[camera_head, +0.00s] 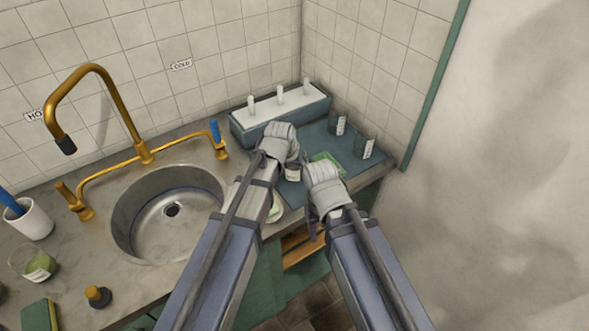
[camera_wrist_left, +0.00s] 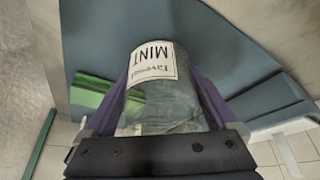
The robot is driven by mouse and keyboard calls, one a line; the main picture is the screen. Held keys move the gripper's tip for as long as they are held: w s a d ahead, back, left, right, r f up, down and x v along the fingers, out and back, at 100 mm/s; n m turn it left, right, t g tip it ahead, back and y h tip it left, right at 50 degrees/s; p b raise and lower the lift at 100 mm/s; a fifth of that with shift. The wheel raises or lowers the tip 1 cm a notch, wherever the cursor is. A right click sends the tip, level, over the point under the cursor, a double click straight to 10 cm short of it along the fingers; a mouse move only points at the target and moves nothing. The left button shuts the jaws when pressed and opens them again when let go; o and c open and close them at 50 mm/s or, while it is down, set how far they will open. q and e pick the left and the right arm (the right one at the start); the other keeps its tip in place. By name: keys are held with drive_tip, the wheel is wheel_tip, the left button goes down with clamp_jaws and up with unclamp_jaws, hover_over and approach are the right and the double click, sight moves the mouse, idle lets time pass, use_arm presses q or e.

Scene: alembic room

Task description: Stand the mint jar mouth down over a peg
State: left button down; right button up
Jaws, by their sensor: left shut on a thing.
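The mint jar (camera_wrist_left: 160,90) is clear glass with a white label reading MINT, which appears upside down in the left wrist view. My left gripper (camera_wrist_left: 165,105) is shut on it, one finger on each side. In the head view my left gripper (camera_head: 290,165) is over the blue mat, in front of the peg rack, and hides most of the jar (camera_head: 292,174). The rack (camera_head: 238,131) has a pale top with three white upright pegs: left (camera_head: 251,105), middle (camera_head: 280,95) and right (camera_head: 307,86). My right gripper (camera_head: 314,212) is at the mat's front edge; its fingers are unclear.
Two labelled glass jars (camera_head: 337,125) (camera_head: 367,147) stand on the mat (camera_head: 310,138) at the right. A green item (camera_head: 329,162) lies between the grippers. The sink (camera_head: 127,222) and brass tap (camera_head: 145,152) are to the left. Tiled walls close off the back.

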use_arm(q)
drive_tip(key=shift+f, duration=0.1)
unclamp_jaws()
drive_tip(key=p+v, duration=1.1)
drive_tip(key=v, duration=0.1)
idle(0.5)
